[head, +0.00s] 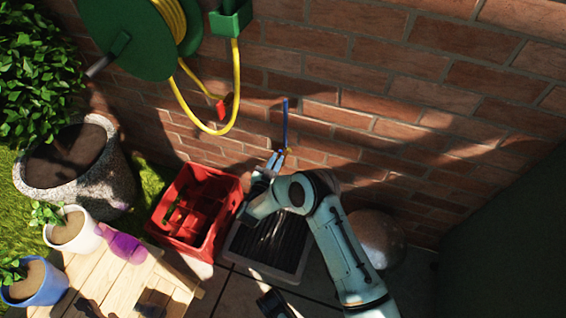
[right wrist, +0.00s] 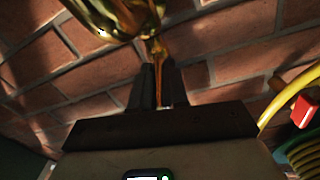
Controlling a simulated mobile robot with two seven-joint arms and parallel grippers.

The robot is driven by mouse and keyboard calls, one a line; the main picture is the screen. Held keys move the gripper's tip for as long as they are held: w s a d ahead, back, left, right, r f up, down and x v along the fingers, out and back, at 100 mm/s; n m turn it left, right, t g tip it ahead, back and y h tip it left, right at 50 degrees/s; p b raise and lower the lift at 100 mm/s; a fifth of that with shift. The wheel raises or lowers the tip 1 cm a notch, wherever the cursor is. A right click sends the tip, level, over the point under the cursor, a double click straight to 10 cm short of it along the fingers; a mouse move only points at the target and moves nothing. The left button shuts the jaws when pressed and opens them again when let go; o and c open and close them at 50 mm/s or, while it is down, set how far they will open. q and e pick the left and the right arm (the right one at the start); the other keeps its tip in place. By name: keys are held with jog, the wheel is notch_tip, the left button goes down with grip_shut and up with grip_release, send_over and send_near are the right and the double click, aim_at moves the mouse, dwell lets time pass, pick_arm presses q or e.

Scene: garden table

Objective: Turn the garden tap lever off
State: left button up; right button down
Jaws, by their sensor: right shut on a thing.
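The brass garden tap (right wrist: 122,14) shows large at the top of the right wrist view. In the head view only a small brass bit of it (head: 288,151) shows by the brick wall, mostly hidden by my right gripper. A thin blue upright bar (head: 285,120) stands just above it. My right gripper (head: 275,160) is at the tap. In the right wrist view its two dark fingers (right wrist: 158,84) are shut on a thin brass-coloured piece below the tap body, the tap lever.
A red crate (head: 236,193) stands left of a dark grate in a pale frame (head: 298,262). A green reel (head: 125,40) with a yellow hose (head: 236,80) hangs on the wall. A wooden table (head: 125,275) with pots is lower left. A round stone (head: 376,238) lies behind my right arm.

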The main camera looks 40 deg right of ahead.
pick_arm(q)
jog(key=shift+s, duration=0.1)
pick_arm(e)
jog(key=shift+f, duration=0.1)
jog(key=c, duration=1.1)
grip_release()
jog(key=shift+c, duration=0.2)
pick_arm(q)
jog(key=w+r+t+p, duration=0.2)
jog(key=w+r+p, duration=0.1)
jog(key=w, duration=0.3)
jog(key=shift+w+d+r, duration=0.25)
jog(key=shift+d+r, duration=0.15)
jog(key=shift+r, duration=0.45)
pick_arm(e)
jog(key=v, duration=1.3)
jog(key=shift+a, duration=0.3)
